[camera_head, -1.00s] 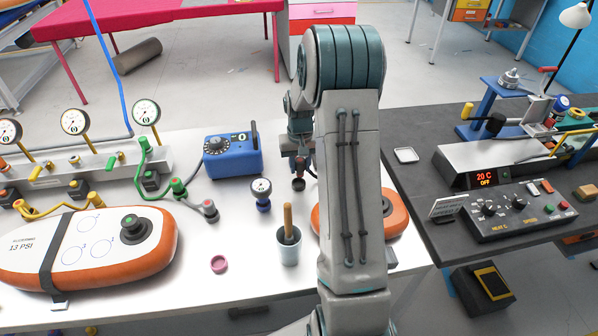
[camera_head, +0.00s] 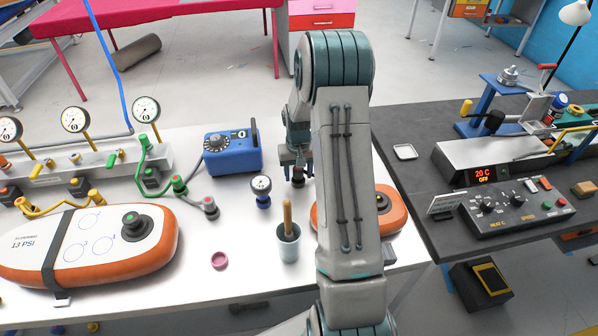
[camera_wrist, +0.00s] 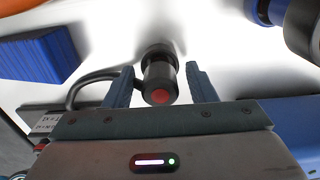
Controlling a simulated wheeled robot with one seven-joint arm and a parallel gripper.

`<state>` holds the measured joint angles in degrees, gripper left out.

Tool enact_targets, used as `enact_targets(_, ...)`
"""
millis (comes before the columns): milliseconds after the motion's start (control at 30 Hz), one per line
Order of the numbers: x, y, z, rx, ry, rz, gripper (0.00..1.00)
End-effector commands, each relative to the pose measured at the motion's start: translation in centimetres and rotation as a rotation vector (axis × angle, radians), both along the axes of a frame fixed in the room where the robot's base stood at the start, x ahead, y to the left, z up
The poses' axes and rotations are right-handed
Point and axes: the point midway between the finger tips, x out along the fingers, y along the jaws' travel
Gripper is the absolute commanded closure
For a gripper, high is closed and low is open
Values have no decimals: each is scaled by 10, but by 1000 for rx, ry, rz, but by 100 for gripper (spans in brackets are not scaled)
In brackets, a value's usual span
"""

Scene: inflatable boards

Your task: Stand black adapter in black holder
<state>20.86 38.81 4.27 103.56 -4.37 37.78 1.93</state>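A black cylinder with a red end face (camera_wrist: 160,82), which looks like the black adapter, stands on the white table. In the wrist view it is between the two fingers of my gripper (camera_wrist: 160,88), with a gap on both sides. My gripper is open and empty. In the head view my gripper (camera_head: 296,166) is low over the table, right of the blue box, and the dark adapter (camera_head: 298,176) shows just under it. A thin black curved piece (camera_wrist: 86,82) runs beside the adapter. I cannot make out the black holder for sure.
A blue box with a dial (camera_head: 233,154) stands left of my gripper. A small gauge (camera_head: 261,190) and a grey cup with a wooden handle (camera_head: 288,242) stand nearer. A blue block (camera_wrist: 36,58) lies beside the adapter. An orange-edged board (camera_head: 392,212) is partly behind my arm.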

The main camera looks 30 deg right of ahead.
Motion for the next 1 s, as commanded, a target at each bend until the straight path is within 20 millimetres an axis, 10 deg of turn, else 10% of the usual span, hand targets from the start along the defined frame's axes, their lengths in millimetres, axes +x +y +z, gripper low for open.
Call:
enact_targets(333, 1, 0, 13, -1, -3, 0, 49)
enact_targets(1000, -1, 1, 124, -2, -3, 2, 49)
